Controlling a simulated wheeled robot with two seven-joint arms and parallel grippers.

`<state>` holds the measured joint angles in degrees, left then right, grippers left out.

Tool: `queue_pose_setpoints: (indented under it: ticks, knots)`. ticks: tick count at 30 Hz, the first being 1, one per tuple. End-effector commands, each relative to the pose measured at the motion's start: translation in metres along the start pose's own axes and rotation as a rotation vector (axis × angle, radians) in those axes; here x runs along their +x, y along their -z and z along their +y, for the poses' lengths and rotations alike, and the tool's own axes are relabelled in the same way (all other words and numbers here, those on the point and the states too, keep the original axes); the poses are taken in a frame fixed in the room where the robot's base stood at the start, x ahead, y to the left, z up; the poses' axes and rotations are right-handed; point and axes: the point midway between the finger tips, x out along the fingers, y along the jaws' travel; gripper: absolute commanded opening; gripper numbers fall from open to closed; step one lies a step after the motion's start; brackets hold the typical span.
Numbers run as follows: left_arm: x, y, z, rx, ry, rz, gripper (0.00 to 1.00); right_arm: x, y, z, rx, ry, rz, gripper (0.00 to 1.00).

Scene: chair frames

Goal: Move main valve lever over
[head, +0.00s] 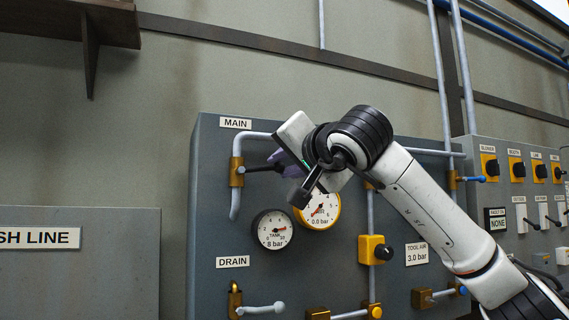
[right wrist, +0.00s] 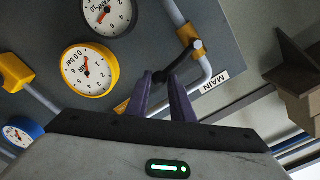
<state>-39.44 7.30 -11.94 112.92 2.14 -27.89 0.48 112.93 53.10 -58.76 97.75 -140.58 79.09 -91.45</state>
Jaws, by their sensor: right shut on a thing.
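The main valve (head: 237,172) is a brass body on a grey pipe under the MAIN label (head: 236,123). Its black lever (head: 259,168) points right, crosswise to the vertical pipe. My right gripper (head: 276,161) is at the lever's free end, its purple fingers partly hidden behind its own body. In the right wrist view the valve (right wrist: 188,34) and lever (right wrist: 188,59) show ahead of the fingers (right wrist: 164,82). The fingers are shut on the lever's end, close to the panel. My left gripper is in neither view.
Below the lever are the tank gauge (head: 272,230) at 8 bar and a yellow-rimmed gauge (head: 320,211) near 0.0 bar. A yellow regulator with a black knob (head: 383,252) and a drain valve (head: 235,300) sit lower. A switch panel (head: 515,200) stands at right.

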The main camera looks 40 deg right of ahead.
Motion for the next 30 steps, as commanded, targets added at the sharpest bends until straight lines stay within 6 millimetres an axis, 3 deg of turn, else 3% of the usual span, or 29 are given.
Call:
queue_pose_setpoints:
  ticks: [3,14,30]
  knots:
    - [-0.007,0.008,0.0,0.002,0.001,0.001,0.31,0.0,0.005,-0.011,-0.002,0.006,-0.004,0.07]
    - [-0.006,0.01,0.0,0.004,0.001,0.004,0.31,-0.001,0.004,-0.013,-0.001,0.012,-0.004,0.07]
    - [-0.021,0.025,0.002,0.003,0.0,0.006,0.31,-0.002,0.013,-0.034,-0.002,0.013,-0.004,0.07]
